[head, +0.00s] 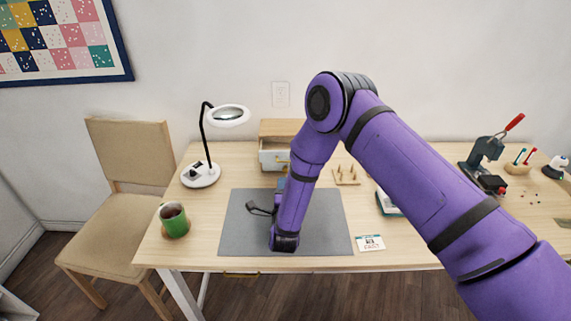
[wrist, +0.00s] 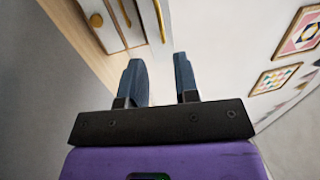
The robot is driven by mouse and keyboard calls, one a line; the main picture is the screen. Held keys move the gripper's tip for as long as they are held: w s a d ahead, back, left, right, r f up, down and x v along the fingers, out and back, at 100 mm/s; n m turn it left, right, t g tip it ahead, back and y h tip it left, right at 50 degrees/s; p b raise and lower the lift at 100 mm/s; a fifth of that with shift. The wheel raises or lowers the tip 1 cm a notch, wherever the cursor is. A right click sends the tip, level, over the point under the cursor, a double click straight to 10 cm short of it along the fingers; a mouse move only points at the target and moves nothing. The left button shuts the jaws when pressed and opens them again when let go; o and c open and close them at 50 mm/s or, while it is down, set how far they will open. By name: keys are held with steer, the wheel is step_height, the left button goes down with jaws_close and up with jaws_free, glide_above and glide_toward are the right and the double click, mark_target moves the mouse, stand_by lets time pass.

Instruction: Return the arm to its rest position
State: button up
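My arm (head: 313,160) reaches over the table from the right, bent at a high elbow, with its forearm hanging down over the grey mat (head: 330,222). My gripper (wrist: 158,75) shows in the wrist view with its two blue-grey fingers apart and nothing visible between them. In the head view the gripper is mostly hidden behind the forearm.
A small drawer cabinet (head: 272,157) stands behind the forearm. A pegged wooden board (head: 347,175), card (head: 370,243) and press (head: 484,158) are right. A chair (head: 110,225) stands left of the table.

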steer(key=w+d+r+n+g+y, duration=0.15)
steer(key=w+r, duration=0.35)
steer(key=r, duration=0.5)
steer(key=s+d+r+n+g, duration=0.1)
steer(key=d+r+n+g, duration=0.2)
steer(key=r, duration=0.4)
steer(key=s+d+r+n+y, duration=0.15)
steer(key=d+r, duration=0.25)
steer(key=r, duration=0.4)
steer(key=d+r+n+g, duration=0.2)
steer(key=d+r+n, duration=0.2)
steer(key=r, duration=0.3)
steer(key=s+d+r+n+g, duration=0.2)
steer(key=s+d+r, duration=0.4)
steer(key=s+r, duration=0.15)
steer(key=s+d+r+n+g+h, duration=0.1)
steer(key=s+d, duration=0.4)
steer(key=s, duration=0.5)
steer(key=s+d+r+n+g+h, duration=0.1)
steer(key=s+d+n+g, duration=0.1)
steer(key=s, duration=0.9)
steer(key=s+d+r+n+g+h, duration=0.1)
steer(key=s+d+n+g, duration=0.1)
steer(key=s+d, duration=0.5)
steer(key=s+g, duration=0.1)
steer(key=s, duration=0.3)
steer(key=shift+d+n+h, duration=0.3)
steer(key=shift+d, duration=0.05)
steer(key=shift+d, duration=0.1)
